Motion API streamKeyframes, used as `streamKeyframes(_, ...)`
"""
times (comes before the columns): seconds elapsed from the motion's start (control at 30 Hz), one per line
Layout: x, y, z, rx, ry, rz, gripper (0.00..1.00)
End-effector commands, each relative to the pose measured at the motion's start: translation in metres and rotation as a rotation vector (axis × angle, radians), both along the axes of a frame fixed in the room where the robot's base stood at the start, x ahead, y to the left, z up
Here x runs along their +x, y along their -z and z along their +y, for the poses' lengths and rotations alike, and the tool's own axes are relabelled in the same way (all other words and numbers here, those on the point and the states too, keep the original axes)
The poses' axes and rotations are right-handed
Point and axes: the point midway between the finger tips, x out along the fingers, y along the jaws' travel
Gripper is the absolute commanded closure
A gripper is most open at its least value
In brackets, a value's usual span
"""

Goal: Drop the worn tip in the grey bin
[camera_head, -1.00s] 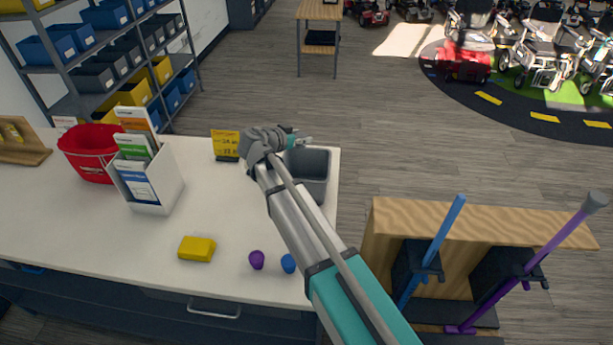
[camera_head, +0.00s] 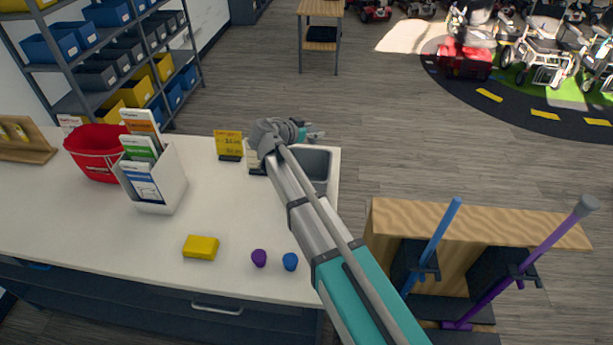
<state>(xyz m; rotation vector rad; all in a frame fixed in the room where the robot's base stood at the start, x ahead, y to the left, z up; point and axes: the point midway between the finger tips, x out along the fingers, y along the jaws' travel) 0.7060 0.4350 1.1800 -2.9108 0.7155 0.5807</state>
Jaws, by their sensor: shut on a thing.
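The grey bin (camera_head: 318,169) stands at the right end of the white counter, its open top partly hidden by my arm. My gripper (camera_head: 316,135) is above the bin's far edge, pointing right. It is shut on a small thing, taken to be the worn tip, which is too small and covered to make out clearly. A purple tip (camera_head: 259,258) and a blue tip (camera_head: 290,261) stand on the counter's front part.
A yellow block (camera_head: 201,247), a white leaflet holder (camera_head: 158,190), a red bucket (camera_head: 92,155) and a yellow sign (camera_head: 229,144) are on the counter (camera_head: 225,205). A wooden stand (camera_head: 480,228) holding a blue and a purple cane is at right, across a floor gap.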

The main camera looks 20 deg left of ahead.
Motion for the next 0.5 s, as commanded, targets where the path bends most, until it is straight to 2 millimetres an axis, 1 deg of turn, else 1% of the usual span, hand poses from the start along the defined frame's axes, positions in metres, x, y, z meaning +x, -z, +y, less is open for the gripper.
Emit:
streamKeyframes(0.27,0.000,0.005,-0.001,0.000,0.001,0.000,0.85)
streamKeyframes(0.5,0.001,0.020,-0.001,0.000,0.001,0.000,0.85)
